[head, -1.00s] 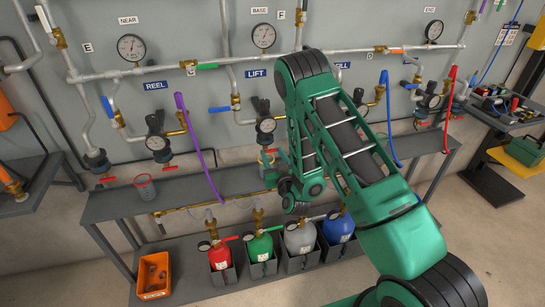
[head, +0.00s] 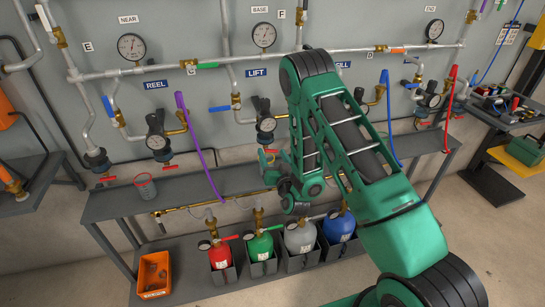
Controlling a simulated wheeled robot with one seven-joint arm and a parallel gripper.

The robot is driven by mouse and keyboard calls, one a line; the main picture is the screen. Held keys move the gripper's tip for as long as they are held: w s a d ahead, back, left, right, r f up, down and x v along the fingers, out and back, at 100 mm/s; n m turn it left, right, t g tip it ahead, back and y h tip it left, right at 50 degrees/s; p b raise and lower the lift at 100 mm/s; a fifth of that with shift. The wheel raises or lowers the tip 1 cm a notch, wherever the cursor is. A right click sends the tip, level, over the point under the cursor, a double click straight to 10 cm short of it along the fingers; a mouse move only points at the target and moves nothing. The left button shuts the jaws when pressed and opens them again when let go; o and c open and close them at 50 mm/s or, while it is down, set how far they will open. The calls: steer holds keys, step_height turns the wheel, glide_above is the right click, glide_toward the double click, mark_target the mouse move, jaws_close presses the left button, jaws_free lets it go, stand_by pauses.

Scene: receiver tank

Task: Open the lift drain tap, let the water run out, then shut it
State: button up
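The lift regulator (head: 266,125), with a round gauge and black handle, hangs under the blue LIFT sign (head: 257,73). The lift drain tap (head: 270,151) sits below it, showing only as a small reddish bit. My green arm comes in from the lower right. Its wrist hangs just right of and below the tap. My gripper (head: 268,164) is small and partly hidden by the wrist, close to the tap. I cannot tell whether it touches the tap or whether its fingers are open. No running water can be made out.
A clear red-marked cup (head: 145,187) stands on the grey shelf (head: 110,205) at left. Purple (head: 198,145), blue (head: 390,120) and red (head: 449,110) hoses hang in front of the wall. Several coloured bottles and an orange bin (head: 154,275) stand below.

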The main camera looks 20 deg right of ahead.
steer(key=shift+s, duration=0.1)
steer(key=s, duration=1)
steer(key=shift+s, duration=0.25)
